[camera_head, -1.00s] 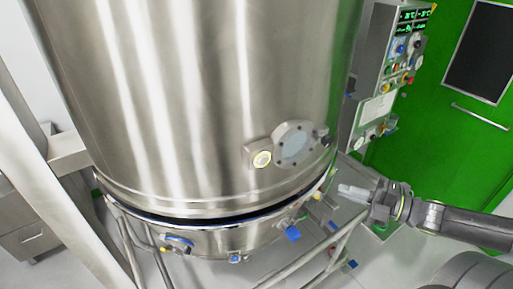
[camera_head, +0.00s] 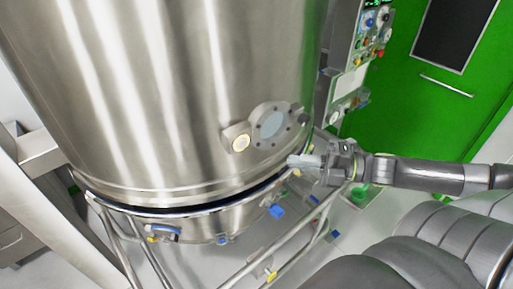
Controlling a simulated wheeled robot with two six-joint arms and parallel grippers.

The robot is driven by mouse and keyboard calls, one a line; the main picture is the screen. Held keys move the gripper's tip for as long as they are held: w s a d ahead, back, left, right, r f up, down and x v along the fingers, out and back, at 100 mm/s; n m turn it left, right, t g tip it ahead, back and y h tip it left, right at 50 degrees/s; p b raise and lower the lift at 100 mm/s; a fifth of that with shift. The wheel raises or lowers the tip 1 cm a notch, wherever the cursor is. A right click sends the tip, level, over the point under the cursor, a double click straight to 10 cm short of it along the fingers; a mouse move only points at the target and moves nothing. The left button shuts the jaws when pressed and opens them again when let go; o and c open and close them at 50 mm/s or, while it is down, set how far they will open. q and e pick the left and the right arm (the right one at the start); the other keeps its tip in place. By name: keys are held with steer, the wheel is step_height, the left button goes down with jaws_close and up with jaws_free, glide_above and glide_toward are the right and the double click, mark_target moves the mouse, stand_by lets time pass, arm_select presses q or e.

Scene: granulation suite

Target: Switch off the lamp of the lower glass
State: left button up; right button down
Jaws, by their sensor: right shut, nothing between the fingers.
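The lower glass (camera_head: 271,125) is a round bolted sight glass on the lower right of the large steel vessel (camera_head: 150,90). Its lamp button (camera_head: 241,143) is a round, pale face with a lit yellow ring, on a small box at the left of the glass. My right gripper (camera_head: 292,160) comes in from the right, shut and empty, just below and to the right of the glass. It points left and is apart from the button. My left gripper is out of view.
A control panel (camera_head: 362,50) with knobs and buttons stands right of the vessel, before a green door (camera_head: 420,110). Blue-handled clamps (camera_head: 277,211) and tubular rails (camera_head: 290,245) lie under the vessel's lower rim. A pale slanted post (camera_head: 50,215) stands at the left.

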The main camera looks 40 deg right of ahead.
steer(key=b, duration=1)
glide_toward(240, 147)
steer(key=shift+x, duration=2.95)
steer(key=shift+r, duration=0.15)
